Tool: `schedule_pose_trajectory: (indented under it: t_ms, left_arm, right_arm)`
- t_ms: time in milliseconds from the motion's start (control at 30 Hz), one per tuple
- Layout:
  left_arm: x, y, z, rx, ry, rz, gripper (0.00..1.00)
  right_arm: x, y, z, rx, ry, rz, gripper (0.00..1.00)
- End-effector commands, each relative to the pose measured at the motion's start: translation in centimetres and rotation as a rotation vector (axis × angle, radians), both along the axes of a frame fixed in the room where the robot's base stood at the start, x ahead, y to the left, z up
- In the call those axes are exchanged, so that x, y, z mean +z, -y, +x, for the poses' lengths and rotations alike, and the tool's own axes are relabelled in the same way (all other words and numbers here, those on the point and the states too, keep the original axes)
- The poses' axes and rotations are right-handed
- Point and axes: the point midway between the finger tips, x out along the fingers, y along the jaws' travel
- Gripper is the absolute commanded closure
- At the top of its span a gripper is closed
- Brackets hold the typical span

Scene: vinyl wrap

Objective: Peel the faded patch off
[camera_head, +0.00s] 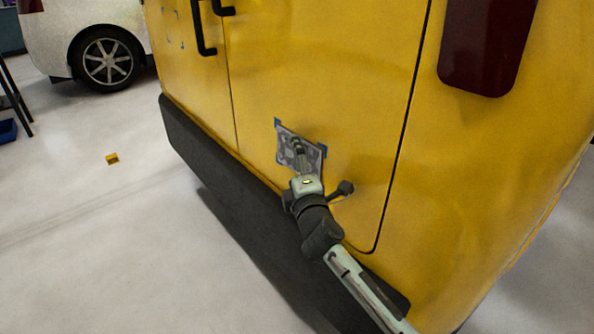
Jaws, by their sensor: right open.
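The faded patch (287,150) is a small grey, mottled square on the lower part of the yellow van's rear door. Blue corner pieces (322,151) show at its edges. My right gripper (299,146) is in front of the patch and covers its middle and lower part. It is open, and I cannot tell whether its fingertips touch the patch. No peeled edge can be made out. My left gripper is not in view.
The yellow van (310,60) fills the middle and right, with a dark bumper (215,160) below the door. A black door handle (203,30) is higher up. A white car (85,35) stands behind.

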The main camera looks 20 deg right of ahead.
Motion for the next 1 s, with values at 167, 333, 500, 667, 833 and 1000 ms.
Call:
schedule_pose_trajectory:
  t_ms: [167, 333, 500, 667, 833, 1000]
  left_arm:
    - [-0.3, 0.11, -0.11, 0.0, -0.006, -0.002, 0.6]
    - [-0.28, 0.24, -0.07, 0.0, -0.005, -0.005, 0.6]
    - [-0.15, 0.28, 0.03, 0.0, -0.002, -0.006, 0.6]
    - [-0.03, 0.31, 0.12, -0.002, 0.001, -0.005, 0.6]
    - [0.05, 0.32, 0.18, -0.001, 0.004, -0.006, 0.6]
    - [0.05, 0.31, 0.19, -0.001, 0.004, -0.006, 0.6]
  right_arm:
    - [-0.02, 0.11, 1.06, 0.0, -0.001, 0.001, 0.0]
    - [-0.04, 0.12, 1.14, 0.0, -0.001, 0.001, 0.0]
    - [-0.03, 0.12, 1.13, 0.0, -0.001, 0.001, 0.1]
    - [-0.08, 0.13, 1.12, 0.0, -0.002, 0.001, 0.3]
    - [-0.15, 0.18, 1.12, -0.001, -0.003, 0.001, 0.51]
    - [-0.25, 0.28, 1.11, -0.004, -0.005, 0.001, 0.72]
